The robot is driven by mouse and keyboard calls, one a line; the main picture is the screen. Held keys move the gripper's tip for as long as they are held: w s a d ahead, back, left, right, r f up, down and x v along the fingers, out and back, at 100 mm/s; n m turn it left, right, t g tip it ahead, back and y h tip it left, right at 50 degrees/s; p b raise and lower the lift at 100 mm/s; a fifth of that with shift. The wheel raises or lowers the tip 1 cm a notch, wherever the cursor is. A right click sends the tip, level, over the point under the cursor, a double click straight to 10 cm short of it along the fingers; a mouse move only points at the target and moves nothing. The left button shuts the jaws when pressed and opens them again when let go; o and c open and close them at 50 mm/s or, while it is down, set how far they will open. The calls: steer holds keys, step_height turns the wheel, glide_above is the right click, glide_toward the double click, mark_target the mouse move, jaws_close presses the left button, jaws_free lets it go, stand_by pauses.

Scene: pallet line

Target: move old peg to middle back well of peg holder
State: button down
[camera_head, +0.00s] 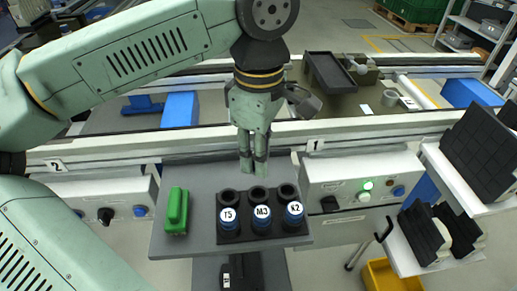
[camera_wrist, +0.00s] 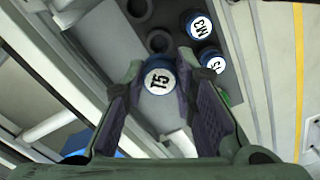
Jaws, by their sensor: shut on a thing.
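My gripper (camera_head: 252,168) is above the back edge of the dark peg holder (camera_head: 275,236). In the wrist view, its fingers (camera_wrist: 160,92) are shut on a blue peg (camera_wrist: 159,78) with a round white label that seems to read T5. The fingers hide this peg in the head view. The holder's front row has blue pegs labelled T5 (camera_head: 228,216), M3 (camera_head: 262,213) and K2 (camera_head: 294,209). The back row shows three dark round wells, left, middle (camera_head: 258,194) and right, which look empty. The wrist view shows two empty wells (camera_wrist: 158,41) and two seated pegs (camera_wrist: 198,25).
A green block (camera_head: 176,211) lies left of the holder on the grey tray table (camera_head: 190,247). A conveyor rail (camera_head: 200,143) runs behind. A control box with a lit green button (camera_head: 366,185) stands right. Racks with dark blocks (camera_head: 483,150) are at far right.

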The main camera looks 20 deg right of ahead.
steer(key=shift+f+b, duration=1.45)
steer(key=shift+f, duration=0.8)
steer(key=shift+f+b, duration=0.4)
steer(key=shift+f+b, duration=1.35)
steer(key=shift+b, duration=0.2)
stand_by(0.9)
steer(key=c, duration=1.2)
jaws_free()
steer(key=shift+o, duration=0.2)
steer(key=o, duration=0.3)
